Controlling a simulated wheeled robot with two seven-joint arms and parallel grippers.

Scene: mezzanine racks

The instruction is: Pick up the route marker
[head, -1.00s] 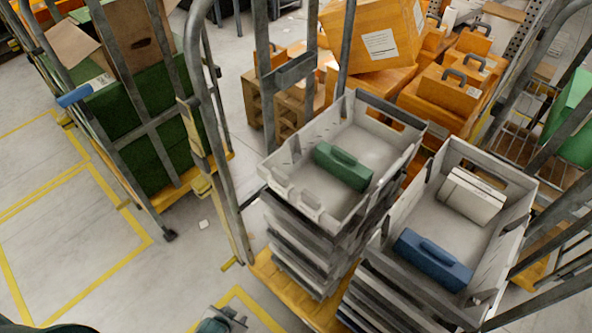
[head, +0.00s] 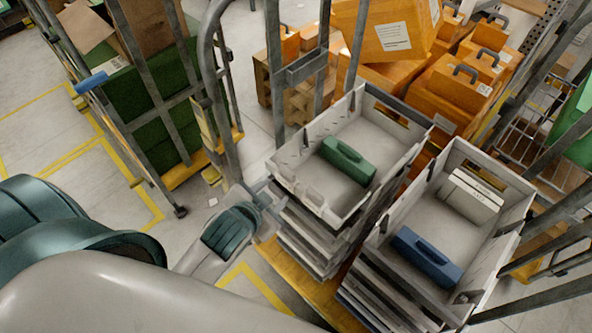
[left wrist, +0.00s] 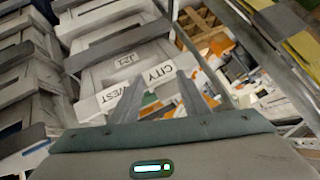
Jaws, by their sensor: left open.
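A green block with a raised grip (head: 348,160) lies in the left grey tote (head: 292,163), at the top of a stack. A blue block with a similar grip (head: 427,257) lies in the right tote (head: 388,215). I cannot tell for sure which item is the route marker. My left gripper (head: 275,203) is open and empty just outside the near left corner of the left tote, apart from both blocks. In the left wrist view its two fingers (left wrist: 163,80) point toward a pale tote edge with "WEST" and "CITY" labels (left wrist: 150,78).
A white box (head: 471,197) shares the right tote. Grey cage posts (head: 274,75) stand close to the left tote. Orange cases (head: 445,90) are piled behind. A cart with green boxes (head: 160,140) stands at left. Yellow-lined floor (head: 90,160) is open at left.

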